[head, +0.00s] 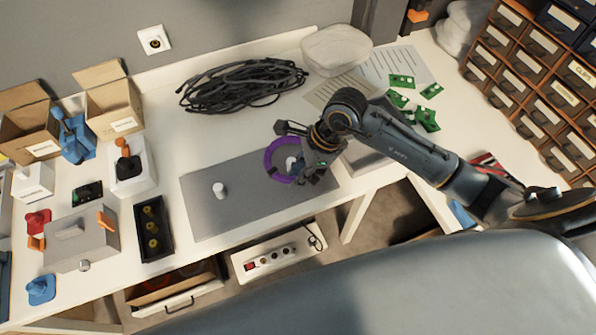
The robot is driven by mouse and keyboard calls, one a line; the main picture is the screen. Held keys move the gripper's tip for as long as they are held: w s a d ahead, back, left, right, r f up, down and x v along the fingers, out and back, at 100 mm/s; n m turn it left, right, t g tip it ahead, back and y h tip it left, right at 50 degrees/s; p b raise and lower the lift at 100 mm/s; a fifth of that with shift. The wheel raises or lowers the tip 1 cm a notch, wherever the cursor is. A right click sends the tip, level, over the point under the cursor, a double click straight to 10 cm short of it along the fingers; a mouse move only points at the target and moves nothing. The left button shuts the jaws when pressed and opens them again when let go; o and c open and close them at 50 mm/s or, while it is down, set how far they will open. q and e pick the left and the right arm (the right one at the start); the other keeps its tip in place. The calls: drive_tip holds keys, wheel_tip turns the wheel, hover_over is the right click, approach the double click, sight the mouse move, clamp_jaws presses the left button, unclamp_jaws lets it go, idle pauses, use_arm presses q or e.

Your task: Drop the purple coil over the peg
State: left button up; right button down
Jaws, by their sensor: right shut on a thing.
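The purple coil (268,163) is a ring over the right part of the grey mat (245,208). My right gripper (308,172) is shut on the coil's right side and hides that part. A short white peg (291,163) shows through the coil's opening, close to the gripper. I cannot tell whether the coil rests on the mat or hangs above it. A second white peg (219,190) stands bare on the mat's left part. My left gripper is not in view.
A black cable bundle (243,85) lies behind the mat. Green circuit boards (401,81) and papers lie at the back right. A black tray (153,229) with yellow parts and a grey box (80,240) stand to the left. The mat is clear around the left peg.

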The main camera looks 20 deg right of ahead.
drive_tip(key=shift+f+b, duration=1.85)
drive_tip(key=shift+f, duration=0.2)
drive_tip(key=c, duration=1.1)
unclamp_jaws()
drive_tip(key=shift+c, duration=0.2)
drive_tip(key=shift+r, duration=0.1)
drive_tip(key=v, duration=1.2)
